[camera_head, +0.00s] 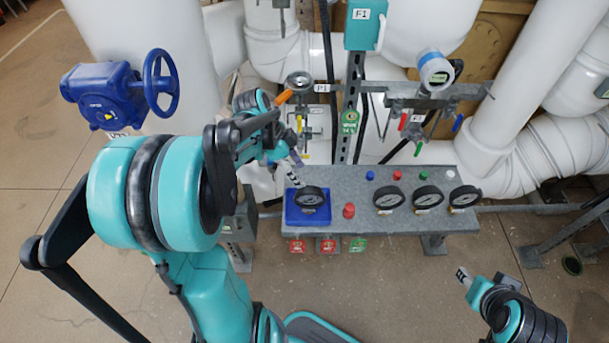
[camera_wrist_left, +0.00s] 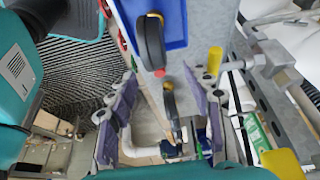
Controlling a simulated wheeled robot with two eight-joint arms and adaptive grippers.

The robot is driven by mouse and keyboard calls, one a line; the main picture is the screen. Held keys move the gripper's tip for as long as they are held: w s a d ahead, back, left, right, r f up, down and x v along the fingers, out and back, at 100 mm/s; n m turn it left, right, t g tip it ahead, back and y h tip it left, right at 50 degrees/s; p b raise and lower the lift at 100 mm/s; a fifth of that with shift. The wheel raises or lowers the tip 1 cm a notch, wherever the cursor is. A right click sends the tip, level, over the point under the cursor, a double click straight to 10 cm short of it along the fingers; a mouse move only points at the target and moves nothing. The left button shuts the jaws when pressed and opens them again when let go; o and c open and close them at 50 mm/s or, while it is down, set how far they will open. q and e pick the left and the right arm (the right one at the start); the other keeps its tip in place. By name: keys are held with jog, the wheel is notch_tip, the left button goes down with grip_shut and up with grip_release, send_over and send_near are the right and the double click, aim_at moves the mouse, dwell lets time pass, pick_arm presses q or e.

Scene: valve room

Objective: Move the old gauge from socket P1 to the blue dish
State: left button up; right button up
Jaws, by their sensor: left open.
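The blue dish (camera_head: 293,217) is at the left end of the grey bench. A black-rimmed gauge (camera_head: 311,197) with a pale face sits in it. In the left wrist view the dish (camera_wrist_left: 176,40) and its gauge (camera_wrist_left: 151,42) are at the top. Another round gauge (camera_head: 299,80) is on the pipe fitting beside the P1 label (camera_head: 322,87). Which gauge is the old one I cannot tell. My left gripper (camera_head: 297,163) is open and empty, just above and behind the dish. Its fingers (camera_wrist_left: 160,112) are wide apart. My right gripper (camera_head: 463,275) is at the lower right, too small to read.
Several black gauges (camera_head: 428,197) stand on the bench (camera_head: 365,220) right of a red knob (camera_head: 349,210). A blue valve wheel (camera_head: 161,83) is at the upper left. White pipes and hanging valves are behind the bench. The floor at the lower right is mostly clear.

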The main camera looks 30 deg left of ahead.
pick_arm(q)
jog(key=shift+s+d+r, duration=0.1)
jog(key=shift+r, duration=0.2)
jog(key=s+d+r+n+t+y, duration=0.4)
jog(key=s+d+r+n, duration=0.1)
jog(key=s+d+n, duration=0.4)
jog(key=shift+d+n+t, duration=0.4)
jog(key=shift+d+n, duration=1)
jog(key=shift+d, duration=0.6)
